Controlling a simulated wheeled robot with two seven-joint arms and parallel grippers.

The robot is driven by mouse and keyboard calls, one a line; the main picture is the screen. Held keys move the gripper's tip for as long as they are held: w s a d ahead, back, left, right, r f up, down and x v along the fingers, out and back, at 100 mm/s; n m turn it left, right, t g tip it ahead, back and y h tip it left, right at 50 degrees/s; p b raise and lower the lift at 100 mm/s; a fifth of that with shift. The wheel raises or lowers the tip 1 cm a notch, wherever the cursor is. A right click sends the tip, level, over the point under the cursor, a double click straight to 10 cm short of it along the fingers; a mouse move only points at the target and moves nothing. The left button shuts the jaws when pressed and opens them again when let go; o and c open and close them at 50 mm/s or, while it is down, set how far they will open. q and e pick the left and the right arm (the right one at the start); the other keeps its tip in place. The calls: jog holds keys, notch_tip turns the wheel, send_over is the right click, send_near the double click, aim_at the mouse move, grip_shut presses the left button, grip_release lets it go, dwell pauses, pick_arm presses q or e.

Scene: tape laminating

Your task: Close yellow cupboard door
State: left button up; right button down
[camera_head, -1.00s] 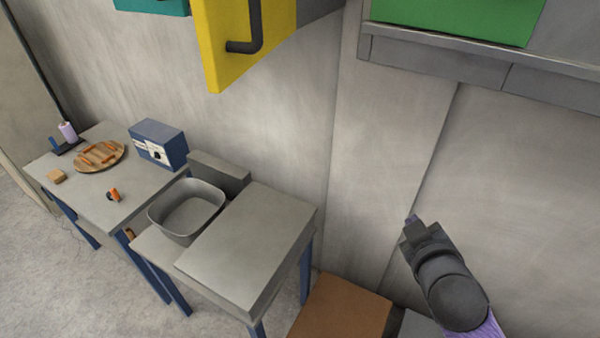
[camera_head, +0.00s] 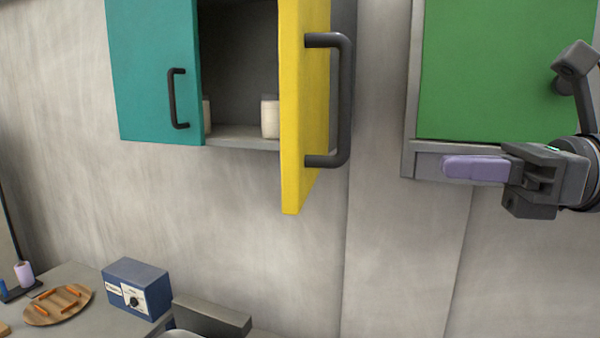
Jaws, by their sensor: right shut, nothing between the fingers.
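The yellow cupboard door (camera_head: 308,110) stands open at upper centre, swung out from the cupboard towards me so that its edge shows. Its dark bar handle (camera_head: 345,100) is on the door's right-hand side. Left of the door, the dark cupboard inside is open to view. My right gripper (camera_head: 470,168) is shut and empty, with lilac at its front end, pointing left. It is in front of the lower edge of the green door, to the right of the yellow door and apart from its handle. My left gripper is not in view.
A teal door (camera_head: 150,70) with a dark handle is closed left of the opening. White containers (camera_head: 270,117) stand inside. A green door (camera_head: 505,70) is at right. Below are a table with a blue box (camera_head: 137,288) and a wooden board (camera_head: 58,305). Bare wall lies between.

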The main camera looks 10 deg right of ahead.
aim_at(300, 158)
jog(key=p+x, duration=0.2)
jog(key=x, duration=0.2)
jog(key=p+x, duration=0.2)
jog(key=x, duration=0.1)
jog(key=p+x, duration=0.2)
jog(key=x, duration=0.2)
jog(key=shift+w+a+r, duration=0.2)
jog(key=shift+a+r, duration=0.05)
jog(key=shift+a, duration=0.1)
jog(key=shift+w+a+f, duration=0.2)
jog(key=shift+a, duration=0.3)
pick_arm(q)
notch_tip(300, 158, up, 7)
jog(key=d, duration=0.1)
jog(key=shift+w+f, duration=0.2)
